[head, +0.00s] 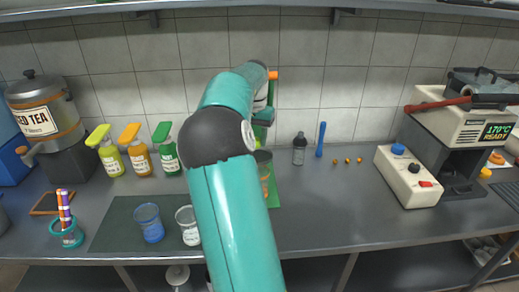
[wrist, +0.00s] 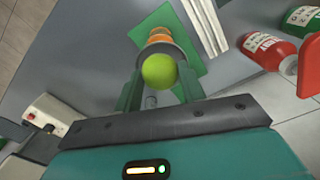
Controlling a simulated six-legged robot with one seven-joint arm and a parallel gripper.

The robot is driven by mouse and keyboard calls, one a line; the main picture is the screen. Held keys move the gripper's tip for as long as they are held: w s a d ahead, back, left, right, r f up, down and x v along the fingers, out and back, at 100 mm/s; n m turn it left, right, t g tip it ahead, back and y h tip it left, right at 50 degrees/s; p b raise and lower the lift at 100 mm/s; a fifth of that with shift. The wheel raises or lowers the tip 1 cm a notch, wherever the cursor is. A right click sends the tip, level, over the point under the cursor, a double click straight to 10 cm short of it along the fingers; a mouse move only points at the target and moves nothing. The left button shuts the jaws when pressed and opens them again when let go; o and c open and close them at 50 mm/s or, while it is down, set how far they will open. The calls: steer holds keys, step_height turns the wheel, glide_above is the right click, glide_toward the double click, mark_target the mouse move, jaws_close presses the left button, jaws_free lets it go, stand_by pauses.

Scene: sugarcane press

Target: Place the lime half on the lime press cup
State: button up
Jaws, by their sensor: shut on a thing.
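The lime half (wrist: 159,70) shows in the wrist view as a round yellow-green shape between the two green fingers of my gripper (wrist: 160,82), which is shut on it. Just beyond it is a grey round rim (wrist: 158,48) with orange parts above it, over a green mat (wrist: 178,28). I cannot tell for certain whether that rim is the lime press cup, or whether the lime touches it. In the head view my teal arm covers the lime and much of this spot; a dark-rimmed container (head: 265,160) and the green mat (head: 273,192) show beside the arm.
Cups (head: 148,222) stand on a dark mat. A shaker (head: 299,148), a blue upright tool (head: 320,140) and a white control box (head: 407,176) stand right. The counter's front right is clear.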

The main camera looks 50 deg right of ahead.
steer(key=d+f, duration=0.1)
steer(key=f, duration=0.1)
steer(key=d+f, duration=0.1)
steer(key=shift+w+d, duration=0.25)
steer(key=shift+d, duration=0.05)
steer(key=shift+d+f, duration=0.15)
steer(key=shift+f, duration=1.5)
steer(key=shift+f, duration=0.15)
steer(key=o, duration=0.7)
